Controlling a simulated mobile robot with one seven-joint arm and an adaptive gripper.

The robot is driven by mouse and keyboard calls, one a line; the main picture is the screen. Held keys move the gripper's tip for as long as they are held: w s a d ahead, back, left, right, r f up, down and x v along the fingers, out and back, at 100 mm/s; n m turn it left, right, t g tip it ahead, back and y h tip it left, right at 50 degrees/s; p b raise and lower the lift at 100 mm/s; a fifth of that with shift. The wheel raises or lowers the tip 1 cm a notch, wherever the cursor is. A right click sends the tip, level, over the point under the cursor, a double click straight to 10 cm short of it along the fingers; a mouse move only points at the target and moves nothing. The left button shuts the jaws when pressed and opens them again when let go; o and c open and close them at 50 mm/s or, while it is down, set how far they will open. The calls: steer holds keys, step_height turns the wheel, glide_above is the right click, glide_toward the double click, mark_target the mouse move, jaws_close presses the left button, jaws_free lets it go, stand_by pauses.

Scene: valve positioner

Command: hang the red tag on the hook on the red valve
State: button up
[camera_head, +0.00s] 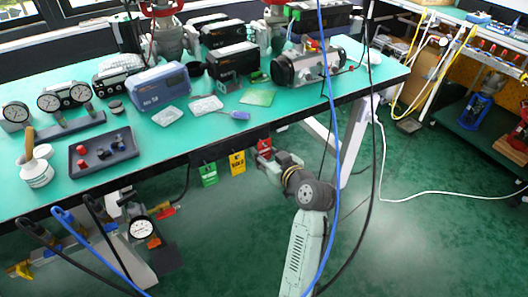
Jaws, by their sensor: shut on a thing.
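The red tag (264,146) is at the table's front edge, at the right end of a row with a green tag (208,174) and a yellow tag (237,162). My gripper (266,155) is at the red tag and shut on it, and its fingers are small and partly hidden by my wrist. I cannot tell whether the tag is still on its rack. A red valve part (521,136) shows at the right picture edge, low on a cart, partly cut off. I cannot make out a hook on it.
The green table (270,118) carries gauges, a blue positioner box (159,87), a dark tray (103,153) and a grey actuator (306,65). Blue and black cables hang in front of the table, right of my gripper. A white hose (440,194) lies on the open floor at right.

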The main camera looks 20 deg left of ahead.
steer(key=shift+r, duration=0.2)
steer(key=shift+s+d, duration=0.75)
steer(key=shift+d, duration=0.25)
steer(key=shift+s+d, duration=0.75)
steer(key=shift+d, duration=0.25)
